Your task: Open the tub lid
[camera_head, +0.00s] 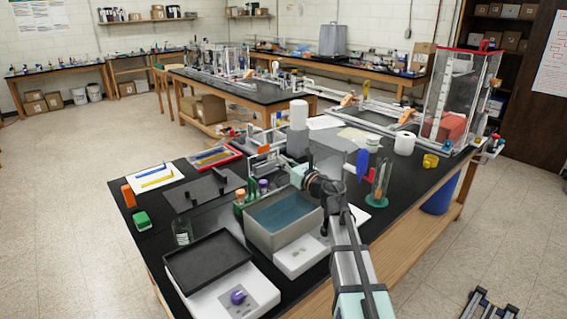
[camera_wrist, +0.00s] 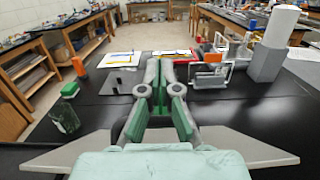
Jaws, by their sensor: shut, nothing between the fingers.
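The tub (camera_head: 262,233) is a grey box with a blue-teal interior that shows from above in the head view. A grey panel (camera_head: 330,150) rises behind its far right corner; it looks like the raised lid, but my arm hides where it joins the tub. My gripper (camera_head: 299,174) is by the tub's far right corner, in front of that panel. In the wrist view my gripper (camera_wrist: 159,78) is shut and empty, pointing forward over the black bench. A flat grey sheet (camera_wrist: 245,147) shows on both sides beneath it; I cannot tell whether it is the lid.
Bottles in a rack (camera_head: 240,200) stand left of the tub. A black tray (camera_head: 208,262) and a white device with a purple knob (camera_head: 238,297) are in front. A green-based cylinder (camera_head: 379,185) stands to the right. A white roll (camera_head: 299,114) stands behind.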

